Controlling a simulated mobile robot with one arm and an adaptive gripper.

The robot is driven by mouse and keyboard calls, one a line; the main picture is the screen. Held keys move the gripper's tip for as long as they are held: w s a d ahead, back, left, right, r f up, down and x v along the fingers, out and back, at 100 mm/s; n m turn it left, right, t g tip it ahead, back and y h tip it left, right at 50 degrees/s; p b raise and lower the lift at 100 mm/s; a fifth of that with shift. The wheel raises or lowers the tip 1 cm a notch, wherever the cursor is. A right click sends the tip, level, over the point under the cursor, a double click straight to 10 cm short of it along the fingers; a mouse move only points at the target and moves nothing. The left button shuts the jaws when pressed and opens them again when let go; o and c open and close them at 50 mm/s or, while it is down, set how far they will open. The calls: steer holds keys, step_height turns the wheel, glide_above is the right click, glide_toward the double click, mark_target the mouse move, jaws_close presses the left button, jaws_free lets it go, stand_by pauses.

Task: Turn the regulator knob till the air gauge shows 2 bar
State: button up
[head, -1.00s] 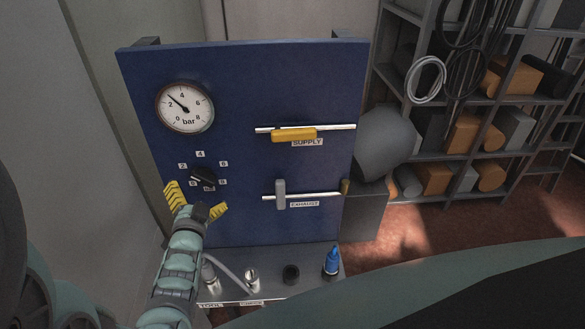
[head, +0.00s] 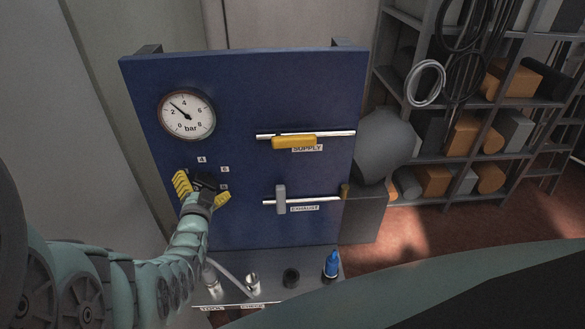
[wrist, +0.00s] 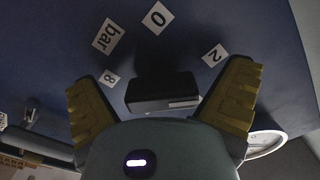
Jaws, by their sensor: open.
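The air gauge (head: 187,114) is at the upper left of the blue panel, its needle pointing between 2 and 4. The black regulator knob (head: 205,180) is below it, partly hidden by my gripper (head: 202,191). In the wrist view, the knob (wrist: 160,90) sits between my gripper's (wrist: 160,98) two yellow ridged fingers. The fingers are open, with gaps visible on both sides of the knob. A white mark shows toward the right of the knob's face. Labels 0, 2, 8 and "bar" are around it.
The blue panel (head: 240,90) carries a yellow SUPPLY handle (head: 294,142) and a grey EXHAUST handle (head: 281,198) at right. Shelves (head: 480,110) stand at the right. A wall is close at left.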

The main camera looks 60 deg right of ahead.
steer(key=shift+w+d, duration=0.15)
steer(key=shift+w, duration=0.05)
steer(key=shift+c, duration=0.2)
steer(key=c, duration=1.1)
